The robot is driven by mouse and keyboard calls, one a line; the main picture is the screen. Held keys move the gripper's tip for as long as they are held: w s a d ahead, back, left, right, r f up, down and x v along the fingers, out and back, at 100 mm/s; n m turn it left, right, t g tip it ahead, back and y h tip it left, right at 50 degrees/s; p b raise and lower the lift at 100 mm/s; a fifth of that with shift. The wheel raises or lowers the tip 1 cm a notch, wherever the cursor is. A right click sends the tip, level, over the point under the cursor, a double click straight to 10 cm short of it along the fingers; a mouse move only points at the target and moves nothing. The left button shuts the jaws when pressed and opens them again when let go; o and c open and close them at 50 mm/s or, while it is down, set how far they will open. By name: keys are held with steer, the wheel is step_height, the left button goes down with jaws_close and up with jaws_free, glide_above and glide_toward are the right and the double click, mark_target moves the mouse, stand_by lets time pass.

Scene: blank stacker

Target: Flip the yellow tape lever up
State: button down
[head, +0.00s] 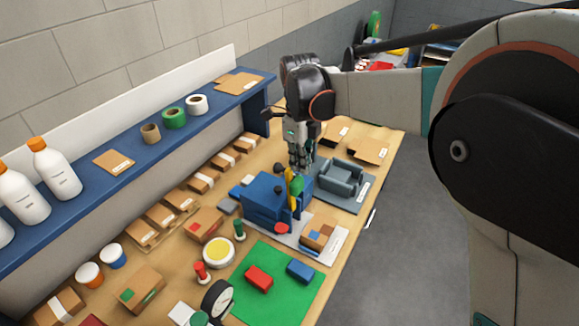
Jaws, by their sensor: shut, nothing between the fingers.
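The yellow tape lever (289,188) stands upright-looking on the right side of a blue machine (262,199) on the wooden table, next to a small green part (297,185). My gripper (302,165) is shut and empty, pointing down just above and behind the lever. At this size I cannot tell whether its fingertips touch the lever or the machine. The lever's lower end is partly hidden among the machine's parts.
A grey cradle (341,177) stands on a mat right of the machine. A small box (318,235) lies on a white plate in front. A green mat (275,285) holds red and blue blocks. A blue shelf (130,180) with bottles and tape rolls runs along the wall.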

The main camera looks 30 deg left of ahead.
steer(key=a+r, duration=0.3)
steer(key=a+r+p, duration=0.1)
steer(key=a+r, duration=0.1)
steer(key=shift+w+a+r, duration=0.1)
steer(key=shift+w+a, duration=0.05)
steer(key=shift+w, duration=0.25)
steer(key=shift+w+a+r, duration=0.15)
steer(key=shift+a+r, duration=0.25)
steer(key=shift+a, duration=0.05)
